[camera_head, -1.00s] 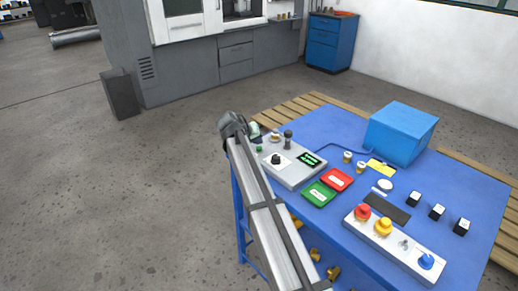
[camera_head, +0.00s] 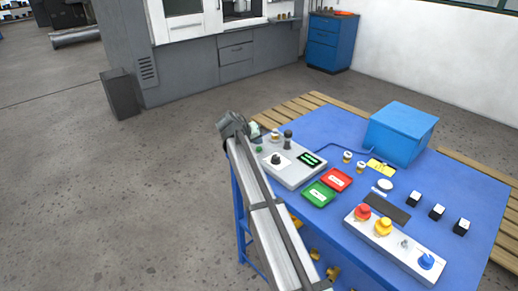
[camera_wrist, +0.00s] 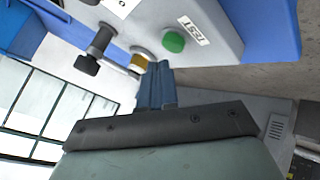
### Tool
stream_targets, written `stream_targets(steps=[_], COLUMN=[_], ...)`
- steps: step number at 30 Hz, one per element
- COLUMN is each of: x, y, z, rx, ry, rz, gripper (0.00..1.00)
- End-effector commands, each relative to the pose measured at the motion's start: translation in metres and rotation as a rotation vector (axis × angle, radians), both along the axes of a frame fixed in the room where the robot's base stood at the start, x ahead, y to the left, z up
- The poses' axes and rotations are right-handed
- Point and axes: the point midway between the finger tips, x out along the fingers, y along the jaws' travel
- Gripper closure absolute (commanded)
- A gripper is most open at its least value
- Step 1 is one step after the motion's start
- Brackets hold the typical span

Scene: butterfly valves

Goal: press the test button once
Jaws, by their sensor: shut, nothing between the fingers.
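The green test button (camera_wrist: 174,41) sits on the grey test unit (camera_wrist: 222,48), beside a white label reading TEST (camera_wrist: 196,30). In the head view the button (camera_head: 259,149) is a small green spot at the unit's left end. My gripper (camera_wrist: 158,68) is shut and empty, its blue-grey fingertips close to the button, just below it in the wrist picture. I cannot tell whether they touch the unit. In the head view my gripper (camera_head: 254,131) is at the unit's far left corner, partly hidden by my wrist.
A brass fitting (camera_wrist: 140,60) and a dark-handled clamp (camera_wrist: 95,50) are close to my fingertips. On the unit are a black knob (camera_head: 277,160) and a lit green display (camera_head: 309,159). Green (camera_head: 318,195) and red (camera_head: 338,179) trays lie in front on the blue table.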

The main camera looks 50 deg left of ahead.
Motion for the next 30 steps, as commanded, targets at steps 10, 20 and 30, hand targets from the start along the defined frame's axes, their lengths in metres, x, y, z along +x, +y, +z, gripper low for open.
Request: stream_targets(steps=[10, 20, 30], x=[0.0000, -0.0002, -0.0001], y=[0.0000, 0.0001, 0.0001], z=[-0.0002, -0.0079, -0.0086], rx=[0.000, 0.000, 0.000], ry=[0.000, 0.000, 0.000], rz=[0.000, 0.000, 0.000], gripper=[1.00, 1.00, 1.00])
